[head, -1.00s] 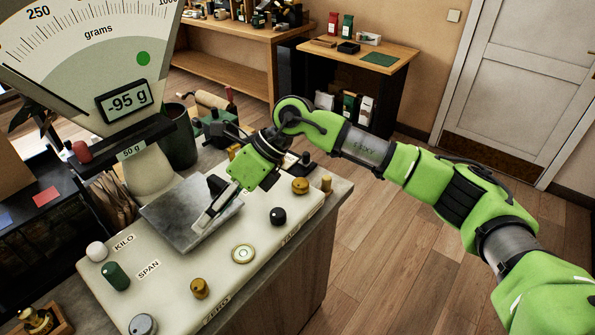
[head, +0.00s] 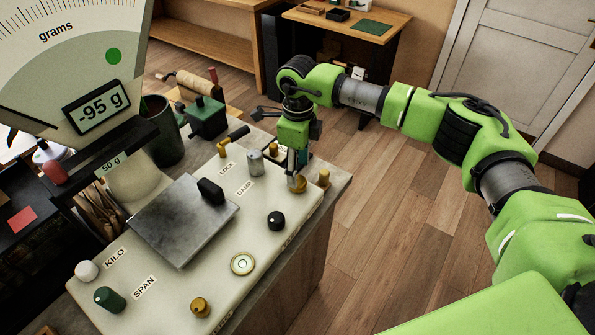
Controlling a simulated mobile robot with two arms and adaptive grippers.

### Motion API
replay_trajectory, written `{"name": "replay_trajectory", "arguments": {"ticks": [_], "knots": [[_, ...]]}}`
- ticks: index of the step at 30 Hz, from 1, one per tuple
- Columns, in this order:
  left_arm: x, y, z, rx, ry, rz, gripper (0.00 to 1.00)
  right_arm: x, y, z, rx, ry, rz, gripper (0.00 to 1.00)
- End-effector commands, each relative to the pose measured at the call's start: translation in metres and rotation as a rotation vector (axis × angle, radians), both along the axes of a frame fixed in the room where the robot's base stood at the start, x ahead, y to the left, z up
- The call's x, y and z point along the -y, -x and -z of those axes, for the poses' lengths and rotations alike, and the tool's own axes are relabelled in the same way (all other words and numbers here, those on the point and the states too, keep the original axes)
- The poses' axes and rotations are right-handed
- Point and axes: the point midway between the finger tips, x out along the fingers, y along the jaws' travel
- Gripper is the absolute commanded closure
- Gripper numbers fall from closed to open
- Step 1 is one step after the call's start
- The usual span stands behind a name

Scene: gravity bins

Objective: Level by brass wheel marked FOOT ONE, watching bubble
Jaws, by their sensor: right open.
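The scale's cream base (head: 190,300) carries two brass wheels. One brass wheel (head: 298,185) sits at the far right corner, the other brass wheel (head: 201,307) at the near edge. I cannot read FOOT ONE on either. The round bubble level (head: 243,264) lies between them; its bubble is too small to place exactly. My right gripper (head: 294,176) is open and points down at the far wheel, its fingers overlapping the wheel in the view. I cannot tell whether they touch it. My left gripper is out of view.
A black knob (head: 276,221), a grey DAMP knob (head: 255,163), a brass LOCK lever (head: 232,141) and a brass post (head: 323,177) stand near the gripper. The display (head: 98,107) reads -95 g.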

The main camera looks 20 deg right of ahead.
Motion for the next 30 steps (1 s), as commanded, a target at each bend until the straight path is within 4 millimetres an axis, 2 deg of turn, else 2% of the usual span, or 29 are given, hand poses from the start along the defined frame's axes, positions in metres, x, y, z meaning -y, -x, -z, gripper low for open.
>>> {"name": "replay_trajectory", "arguments": {"ticks": [3, 7, 12, 19, 20, 21, 24, 30], "knots": [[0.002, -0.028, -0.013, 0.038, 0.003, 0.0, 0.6, 0.0, 0.002, 0.018, -0.004, 0.001, 0.0, 0.49], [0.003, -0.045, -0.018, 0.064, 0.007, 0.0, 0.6, -0.001, 0.001, 0.033, -0.002, -0.002, 0.0, 0.49], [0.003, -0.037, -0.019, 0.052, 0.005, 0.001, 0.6, -0.001, 0.0, 0.042, 0.0, 0.0, -0.001, 0.49], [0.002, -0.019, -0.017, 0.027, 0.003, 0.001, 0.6, -0.001, 0.0, 0.043, 0.001, -0.001, -0.001, 0.49], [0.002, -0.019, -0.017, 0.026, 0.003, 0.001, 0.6, -0.001, 0.0, 0.043, 0.001, -0.001, -0.001, 0.55], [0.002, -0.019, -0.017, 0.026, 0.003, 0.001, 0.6, -0.001, 0.0, 0.043, 0.001, -0.001, -0.001, 0.65], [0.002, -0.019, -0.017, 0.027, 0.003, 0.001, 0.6, -0.001, 0.0, 0.043, 0.0, -0.001, -0.001, 0.88], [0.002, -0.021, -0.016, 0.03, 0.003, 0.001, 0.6, -0.001, 0.0, 0.043, 0.0, -0.001, -0.005, 0.88]]}}
